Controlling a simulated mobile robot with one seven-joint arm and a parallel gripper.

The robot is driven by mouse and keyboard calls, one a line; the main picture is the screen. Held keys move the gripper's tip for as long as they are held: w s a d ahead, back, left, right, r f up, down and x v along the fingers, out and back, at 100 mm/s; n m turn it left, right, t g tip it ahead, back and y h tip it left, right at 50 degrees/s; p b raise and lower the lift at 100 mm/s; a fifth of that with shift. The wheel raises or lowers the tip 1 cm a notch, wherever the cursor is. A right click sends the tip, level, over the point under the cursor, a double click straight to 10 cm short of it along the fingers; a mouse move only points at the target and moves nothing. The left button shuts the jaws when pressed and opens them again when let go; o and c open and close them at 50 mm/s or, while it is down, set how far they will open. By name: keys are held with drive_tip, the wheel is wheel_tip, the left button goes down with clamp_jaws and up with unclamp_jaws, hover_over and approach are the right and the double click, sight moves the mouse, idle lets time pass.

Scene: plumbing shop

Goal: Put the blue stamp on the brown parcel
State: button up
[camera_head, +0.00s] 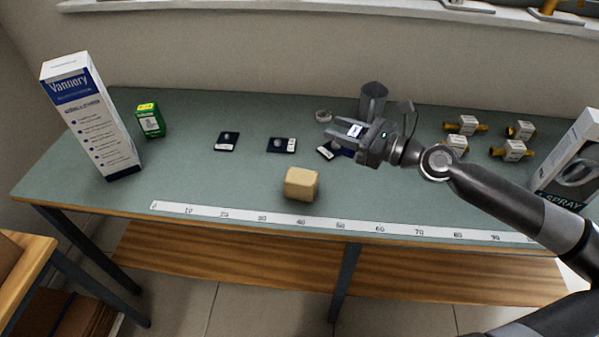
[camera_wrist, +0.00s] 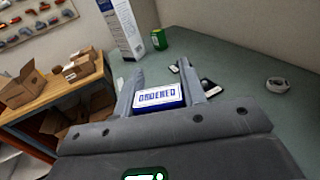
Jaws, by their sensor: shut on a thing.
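The brown parcel (camera_head: 301,184) is a small tan block on the bench, near the front edge above the ruler strip. My gripper (camera_head: 326,126) is raised over the bench, behind and to the right of the parcel. It is shut on the blue stamp (camera_wrist: 159,96), a blue block with a white face lettered "ORDERED" in the wrist view. The stamp also shows between the fingers in the head view (camera_head: 355,131). My gripper (camera_wrist: 160,74) and the stamp are apart from the parcel. I cannot make out the parcel in the wrist view.
Dark flat pads (camera_head: 227,141) (camera_head: 282,145) lie left of my gripper. A dark grey container (camera_head: 373,101) stands behind it, near a small ring (camera_head: 323,116). Brass fittings (camera_head: 466,126) and a spray box (camera_head: 572,170) are right. A tall white box (camera_head: 92,118) and green box (camera_head: 150,120) stand left.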

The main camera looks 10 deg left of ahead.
drive_tip(key=a+f, duration=0.2)
drive_tip(key=a, duration=0.1)
drive_tip(key=a+f, duration=0.2)
drive_tip(key=a, duration=0.2)
drive_tip(key=w+a+f, duration=0.1)
drive_tip(key=a+f, duration=0.2)
drive_tip(key=a, duration=0.1)
drive_tip(key=shift+a, duration=0.2)
drive_tip(key=shift+f, duration=1.95)
drive_tip(key=o, duration=1)
drive_tip(key=shift+f, duration=0.1)
drive_tip(key=v, duration=1.2)
drive_tip(key=shift+w, duration=0.1)
